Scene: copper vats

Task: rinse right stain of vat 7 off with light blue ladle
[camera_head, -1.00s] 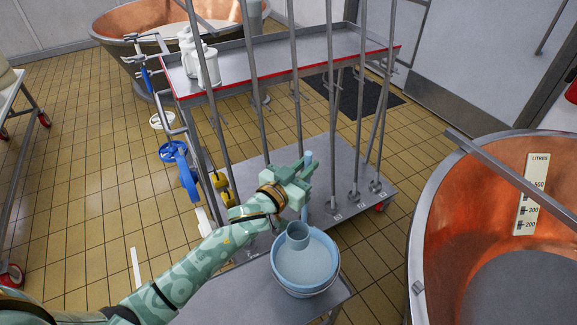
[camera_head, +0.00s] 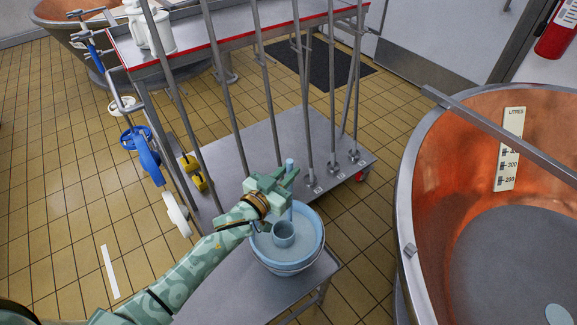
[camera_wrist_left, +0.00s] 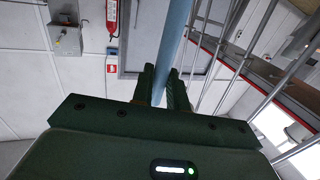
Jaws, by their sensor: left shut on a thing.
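My left gripper (camera_head: 284,180) is shut on the upright handle of the light blue ladle (camera_head: 284,231). The ladle's cup is inside a light blue bucket (camera_head: 290,266), at liquid level as far as I can tell. The wrist view shows the handle (camera_wrist_left: 174,45) between the fingers (camera_wrist_left: 165,85). A large copper vat (camera_head: 430,185) stands at the right with a litre scale inside. A pale bluish round patch (camera_head: 558,315) shows on its floor at the picture's edge; I cannot tell whether it is a stain. No vat number is readable. My right gripper is out of view.
The bucket stands on a low metal stand (camera_head: 225,290). Behind it is a red-edged trolley (camera_head: 270,40) with several upright rods and a white jug (camera_head: 150,28). A metal bar (camera_head: 500,135) crosses the vat's top. Another copper vat (camera_head: 60,25) is at back left.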

